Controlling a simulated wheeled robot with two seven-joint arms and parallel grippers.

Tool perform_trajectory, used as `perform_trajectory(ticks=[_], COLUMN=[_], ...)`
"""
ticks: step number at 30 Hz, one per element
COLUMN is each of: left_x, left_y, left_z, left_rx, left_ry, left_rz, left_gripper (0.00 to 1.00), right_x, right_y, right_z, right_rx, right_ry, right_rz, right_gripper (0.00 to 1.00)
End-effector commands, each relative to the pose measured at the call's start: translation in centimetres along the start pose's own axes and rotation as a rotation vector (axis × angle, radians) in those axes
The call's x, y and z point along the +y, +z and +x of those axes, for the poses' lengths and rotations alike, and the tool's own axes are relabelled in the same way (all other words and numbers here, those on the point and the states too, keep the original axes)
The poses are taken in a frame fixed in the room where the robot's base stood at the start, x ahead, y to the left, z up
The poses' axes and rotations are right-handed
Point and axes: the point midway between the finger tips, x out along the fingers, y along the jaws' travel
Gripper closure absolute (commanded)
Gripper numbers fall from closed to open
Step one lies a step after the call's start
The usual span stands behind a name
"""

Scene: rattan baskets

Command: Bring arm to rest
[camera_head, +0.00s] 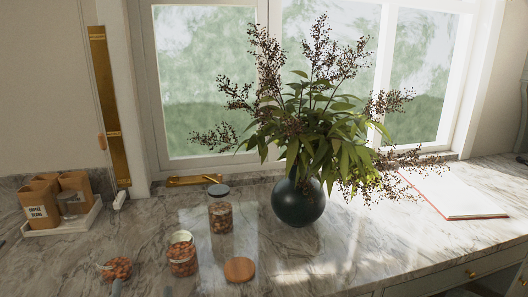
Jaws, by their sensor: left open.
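Only a little of my left gripper (142,289) shows, at the bottom edge left of centre. Two small grey tips stand apart there, with bare marble between them, so it looks open and empty. One tip is just below a small bowl of nuts (116,268), and the other is below an open jar of nuts (182,256). Whether the tips touch anything cannot be told. The rest of my left arm is out of the picture. My right gripper is not in view.
A lidded nut jar (220,211) and a round wooden lid (239,269) stand on the marble counter (330,262). A dark vase (297,203) with tall branches is central. A tray (60,227) with boxes is left; an open book (455,194) is right.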

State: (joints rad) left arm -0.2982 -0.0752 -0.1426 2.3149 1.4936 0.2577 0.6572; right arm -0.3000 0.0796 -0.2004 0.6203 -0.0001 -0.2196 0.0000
Motion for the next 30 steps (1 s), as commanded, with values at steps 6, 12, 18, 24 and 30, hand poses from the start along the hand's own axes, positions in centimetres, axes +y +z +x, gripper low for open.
perform_trajectory(ticks=[6, 12, 18, 24, 30], left_x=[-4.3, -9.8, -13.3, -12.9, -10.5], left_y=[4.2, 3.9, -0.9, -7.2, -11.6], left_z=[-3.4, -8.9, -15.8, -22.1, -26.1], left_rx=[-0.338, -0.629, -0.885, -1.072, -1.169], left_ry=[-0.231, -0.511, -0.859, -1.234, -1.531], left_rz=[0.486, 0.937, 1.345, 1.636, 1.781], left_gripper=[0.12, 0.12, 0.12, 0.12, 0.12], right_x=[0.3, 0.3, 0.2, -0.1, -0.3], right_y=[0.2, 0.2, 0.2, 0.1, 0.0], right_z=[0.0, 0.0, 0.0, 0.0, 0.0], right_rx=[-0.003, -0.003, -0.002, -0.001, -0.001], right_ry=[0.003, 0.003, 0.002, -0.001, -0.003], right_rz=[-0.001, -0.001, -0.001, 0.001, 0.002], right_gripper=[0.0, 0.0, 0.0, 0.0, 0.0])
